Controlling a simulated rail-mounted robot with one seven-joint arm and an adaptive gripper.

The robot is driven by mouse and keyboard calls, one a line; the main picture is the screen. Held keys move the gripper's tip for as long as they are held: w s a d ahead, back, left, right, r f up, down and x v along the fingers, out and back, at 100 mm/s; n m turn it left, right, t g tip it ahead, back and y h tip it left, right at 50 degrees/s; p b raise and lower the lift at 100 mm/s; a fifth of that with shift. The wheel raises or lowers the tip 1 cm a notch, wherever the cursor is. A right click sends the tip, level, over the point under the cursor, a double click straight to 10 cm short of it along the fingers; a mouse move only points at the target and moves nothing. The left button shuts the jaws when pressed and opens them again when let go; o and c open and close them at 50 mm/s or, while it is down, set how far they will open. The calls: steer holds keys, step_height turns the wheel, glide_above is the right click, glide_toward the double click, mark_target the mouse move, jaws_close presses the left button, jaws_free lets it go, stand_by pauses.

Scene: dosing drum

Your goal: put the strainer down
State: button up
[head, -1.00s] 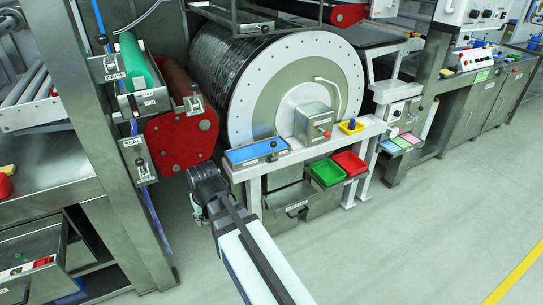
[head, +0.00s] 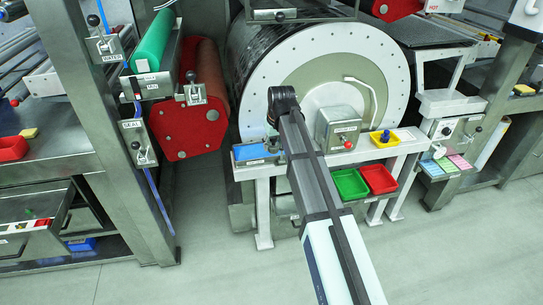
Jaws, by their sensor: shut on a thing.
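My arm reaches up from the lower right to the white bench (head: 340,157) in front of the big drum. My gripper (head: 271,143) is small and mostly hidden by my own wrist, just over the right part of the shallow blue tray (head: 247,153). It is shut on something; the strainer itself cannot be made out. I cannot tell whether the held thing touches the tray. The left part of the blue tray shows bare.
A grey box with a red knob (head: 339,129) stands right of my arm on the bench, then a yellow tray (head: 384,140). Green (head: 350,184) and red (head: 379,179) bins hang below. The drum (head: 311,75) rises behind; red rollers (head: 188,120) stand left.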

steer(key=w+a+r+n, duration=0.3)
steer(key=w+a+r, duration=0.4)
steer(key=w+a, duration=0.45)
steer(key=p, duration=0.1)
glide_toward(245, 157)
steer(key=shift+y, duration=0.4)
steer(key=x, duration=0.5)
steer(key=shift+w+d+f, duration=0.2)
steer(key=shift+d+f, duration=0.05)
steer(key=shift+f, duration=0.2)
steer(key=shift+f, duration=0.2)
steer(key=o, duration=1.1)
steer(key=v, duration=1.2)
steer(key=shift+w+r+b, duration=0.2)
steer(key=shift+r+b, duration=0.1)
